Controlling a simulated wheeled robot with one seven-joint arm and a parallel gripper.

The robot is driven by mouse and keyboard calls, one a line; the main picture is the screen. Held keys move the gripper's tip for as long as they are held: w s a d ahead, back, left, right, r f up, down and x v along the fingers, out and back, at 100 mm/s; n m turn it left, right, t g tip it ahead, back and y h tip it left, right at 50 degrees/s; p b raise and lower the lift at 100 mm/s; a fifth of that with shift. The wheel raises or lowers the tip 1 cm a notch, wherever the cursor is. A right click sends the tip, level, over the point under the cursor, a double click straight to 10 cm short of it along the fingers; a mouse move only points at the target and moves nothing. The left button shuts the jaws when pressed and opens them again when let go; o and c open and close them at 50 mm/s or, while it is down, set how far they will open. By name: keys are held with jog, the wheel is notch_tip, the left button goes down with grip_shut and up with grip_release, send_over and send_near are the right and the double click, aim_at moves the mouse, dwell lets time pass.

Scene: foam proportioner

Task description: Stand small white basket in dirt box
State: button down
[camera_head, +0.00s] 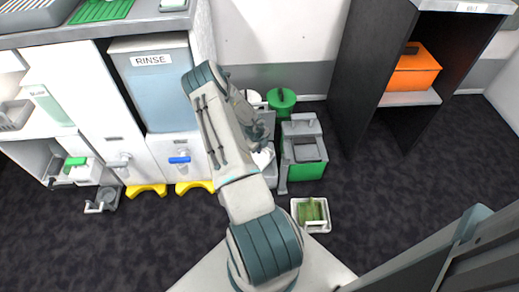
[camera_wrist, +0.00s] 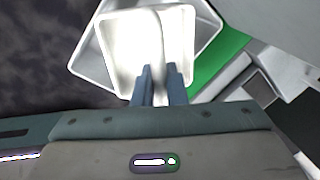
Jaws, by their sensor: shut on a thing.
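My gripper (camera_wrist: 160,84) is shut on the small white basket (camera_wrist: 120,45), with its two blue-grey fingers at the basket's near side. In the wrist view the basket is over a larger pale grey box (camera_wrist: 89,65), probably the dirt box, whose rim shows around its left and upper sides. I cannot tell whether the basket rests on the box's floor or hangs above it. In the head view my arm hides most of the gripper; a bit of the white basket (camera_head: 263,158) shows beside it, with the grey box (camera_head: 271,177) below.
A grey and green unit (camera_head: 303,150) stands just right of the box. A white tray with a green item (camera_head: 311,212) lies on the floor in front. A green-lidded bin (camera_head: 281,100) is behind. The RINSE tank cabinet (camera_head: 155,90) is left; the dark carpet at right is clear.

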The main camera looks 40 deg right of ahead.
jog(key=shift+f+b, duration=0.35)
jog(key=shift+b, duration=0.05)
jog(key=c, duration=1.5)
grip_release()
jog(key=shift+r, duration=0.1)
jog(key=shift+r, duration=0.15)
jog(key=r+p, duration=0.1)
jog(key=r, duration=0.3)
jog(key=a+r+p, duration=0.1)
jog(key=r+p, duration=0.1)
jog(key=r, duration=0.2)
jog(key=a+r+p, duration=0.1)
jog(key=r+p, duration=0.1)
jog(key=r, duration=0.2)
jog(key=shift+s+a, duration=0.1)
jog(key=shift+a, duration=0.05)
